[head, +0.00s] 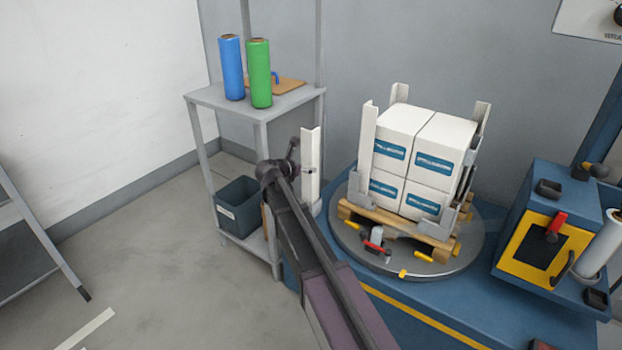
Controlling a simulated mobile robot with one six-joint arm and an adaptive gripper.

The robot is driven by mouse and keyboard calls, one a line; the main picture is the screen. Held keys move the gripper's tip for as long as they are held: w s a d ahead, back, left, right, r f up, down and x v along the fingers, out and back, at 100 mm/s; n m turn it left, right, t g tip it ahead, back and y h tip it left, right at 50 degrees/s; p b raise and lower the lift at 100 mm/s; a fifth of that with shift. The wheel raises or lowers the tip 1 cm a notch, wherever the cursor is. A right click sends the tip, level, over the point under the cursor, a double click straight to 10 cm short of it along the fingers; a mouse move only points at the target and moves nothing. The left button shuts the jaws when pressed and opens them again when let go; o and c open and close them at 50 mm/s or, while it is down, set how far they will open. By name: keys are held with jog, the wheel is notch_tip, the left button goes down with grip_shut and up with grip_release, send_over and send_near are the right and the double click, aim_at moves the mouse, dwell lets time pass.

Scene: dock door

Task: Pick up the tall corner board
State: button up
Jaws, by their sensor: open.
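A tall white corner board (311,172) stands upright at the left end of the blue platform, apart from the load. My gripper (297,160) is open just to its left, with its fingers at about the upper half of the board. I cannot tell whether the fingers touch the board or reach around it. My arm hides part of the area to the left of the board's foot. Other white corner boards (368,140) stand around the stacked white boxes (411,160).
The boxes sit on a wooden pallet (402,224) on a round turntable (465,262). A grey stand (228,100) at left holds a blue roll (231,68), a green roll (259,74) and, below, a dark bin (240,205). A blue-yellow machine (545,240) stands right.

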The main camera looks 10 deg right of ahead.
jog(key=shift+w+d+f, duration=0.2)
jog(key=shift+w+d, duration=0.15)
dwell(0.3)
jog(key=c, duration=1.2)
